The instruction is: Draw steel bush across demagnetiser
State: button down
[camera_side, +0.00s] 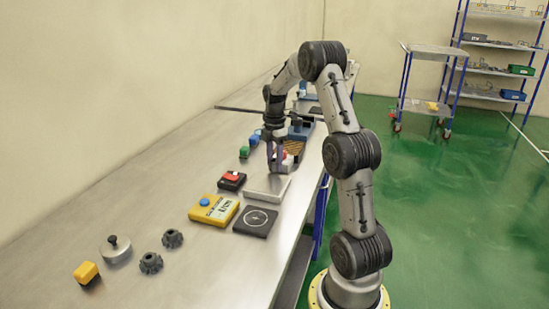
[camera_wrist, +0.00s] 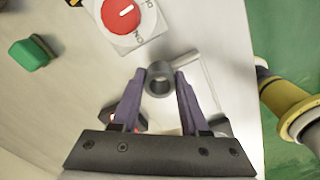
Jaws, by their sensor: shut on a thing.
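In the wrist view the steel bush (camera_wrist: 160,80), a short grey ring with a dark bore, sits between the purple fingertips of my gripper (camera_wrist: 161,76). My gripper is shut on it. A white unit with a red dial (camera_wrist: 122,15) marked ON lies just beyond the fingertips; it may be the demagnetiser, but no name shows. In the side view my gripper (camera_side: 277,168) points down above the far end of a pale shallow tray (camera_side: 267,194). The bush is too small to make out there, and the fingers partly cover the red-and-white unit behind.
A yellow meter (camera_side: 214,209) and a dark pad with a circle (camera_side: 256,222) lie nearer the camera. A black box with a red top (camera_side: 231,180) and a green block (camera_side: 244,152) stand left of my gripper. Dark knobbed parts (camera_side: 151,262) and a knobbed weight (camera_side: 115,248) lie in front.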

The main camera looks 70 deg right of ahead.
jog(key=shift+a+r, duration=0.15)
jog(key=shift+a, duration=7)
jog(key=shift+a+r, duration=0.65)
jog(key=shift+r, duration=2.25)
